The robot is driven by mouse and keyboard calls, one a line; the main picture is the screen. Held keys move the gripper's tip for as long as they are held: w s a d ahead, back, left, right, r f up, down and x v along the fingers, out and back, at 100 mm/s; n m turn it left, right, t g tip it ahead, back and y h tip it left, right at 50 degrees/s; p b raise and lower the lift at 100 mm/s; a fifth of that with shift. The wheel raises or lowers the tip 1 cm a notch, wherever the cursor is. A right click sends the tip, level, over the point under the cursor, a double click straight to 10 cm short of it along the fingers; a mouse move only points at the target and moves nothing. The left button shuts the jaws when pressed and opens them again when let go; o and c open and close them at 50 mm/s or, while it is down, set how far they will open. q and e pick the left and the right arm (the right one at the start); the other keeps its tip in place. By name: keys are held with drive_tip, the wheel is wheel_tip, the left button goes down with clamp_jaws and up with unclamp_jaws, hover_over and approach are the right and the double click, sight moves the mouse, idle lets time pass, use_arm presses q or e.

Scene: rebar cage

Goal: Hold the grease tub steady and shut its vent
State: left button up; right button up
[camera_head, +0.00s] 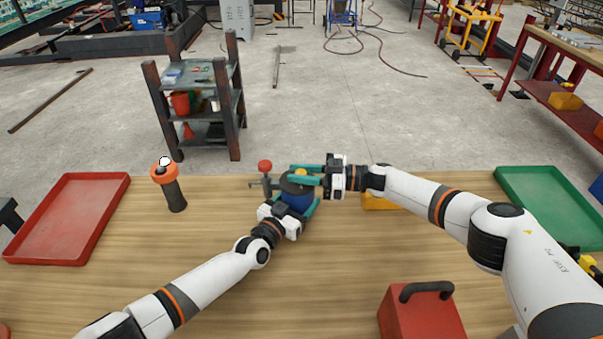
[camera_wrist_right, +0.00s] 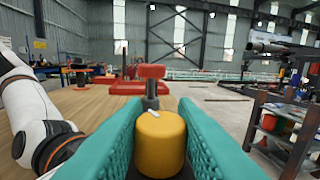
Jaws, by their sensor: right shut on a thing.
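The grease tub (camera_head: 296,200) is a blue round tub with a dark lid, upright on the wooden bench. Its vent is a yellow round cap (camera_wrist_right: 160,140) on top; it shows only in part in the head view (camera_head: 301,173). My right gripper (camera_head: 305,175) comes in from the right with green fingers shut on the yellow cap, one on each side. My left gripper (camera_head: 297,195) reaches in from the front, its fingers around the blue body, seemingly against it. The tub's lower part and the left gripper's far finger are partly hidden.
A red-knobbed post (camera_head: 265,167) stands close behind the tub on the left. An orange-and-black cylinder (camera_head: 170,185) stands farther left. A red tray (camera_head: 68,218), a green tray (camera_head: 555,205), a red box with a handle (camera_head: 420,315) and a yellow block (camera_head: 378,202) are also on the bench.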

drive_tip(key=shift+w+d+r+n+g, duration=0.15)
drive_tip(key=shift+n+g, duration=0.25)
drive_tip(key=shift+g, duration=0.3)
drive_tip(key=o, duration=0.7)
drive_tip(key=shift+o, duration=1.3)
drive_tip(key=shift+s, duration=0.2)
drive_tip(key=d, duration=1.2)
drive_tip(key=shift+s, duration=0.4)
